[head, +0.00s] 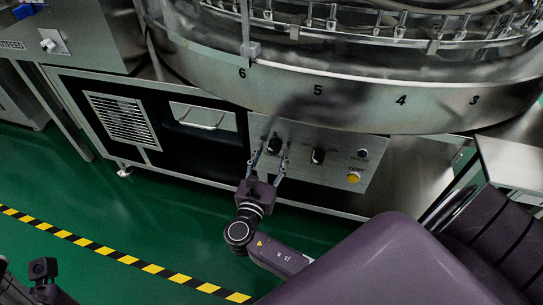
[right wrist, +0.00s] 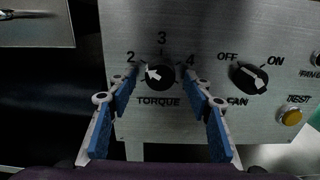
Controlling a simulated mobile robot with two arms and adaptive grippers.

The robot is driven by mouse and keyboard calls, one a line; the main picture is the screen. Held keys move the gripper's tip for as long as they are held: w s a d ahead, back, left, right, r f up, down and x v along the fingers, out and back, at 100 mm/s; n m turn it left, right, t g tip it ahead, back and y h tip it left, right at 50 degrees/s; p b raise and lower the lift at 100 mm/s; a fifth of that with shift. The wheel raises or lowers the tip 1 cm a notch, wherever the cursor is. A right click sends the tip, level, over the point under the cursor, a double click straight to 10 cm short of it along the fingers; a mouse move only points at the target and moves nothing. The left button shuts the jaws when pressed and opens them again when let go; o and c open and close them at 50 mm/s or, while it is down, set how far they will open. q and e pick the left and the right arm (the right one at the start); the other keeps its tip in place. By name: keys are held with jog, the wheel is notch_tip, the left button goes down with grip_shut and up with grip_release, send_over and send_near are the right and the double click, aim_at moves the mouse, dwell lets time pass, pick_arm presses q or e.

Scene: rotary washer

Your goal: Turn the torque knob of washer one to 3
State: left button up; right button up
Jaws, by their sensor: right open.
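The torque knob (right wrist: 158,77) is a round black dial on the steel panel, with 2, 3 and 4 printed around it. Its white pointer leans to the upper left, towards the 2. The knob also shows in the head view (head: 274,145). My right gripper (right wrist: 158,76) is open, with one blue-padded finger on each side of the knob; whether they touch it I cannot tell. In the head view it reaches up to the panel from below (head: 270,158). Part of my left arm shows at the bottom left; its fingers are not clear.
Right of the torque knob are the fan knob (right wrist: 249,78), between OFF and ON, and a yellow test button (right wrist: 291,117). The washer's steel rim (head: 350,105), with large numbers, overhangs the panel. A black-and-yellow floor stripe (head: 118,257) crosses the open green floor.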

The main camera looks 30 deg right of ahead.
jog(key=c, duration=1.1)
jog(key=m, duration=0.2)
jog(key=shift+m, duration=0.3)
jog(key=m, duration=0.2)
jog(key=shift+m, duration=0.4)
jog(key=m, duration=0.2)
jog(key=shift+m, duration=0.3)
jog(key=shift+m+b, duration=0.7)
jog(key=shift+m, duration=1.1)
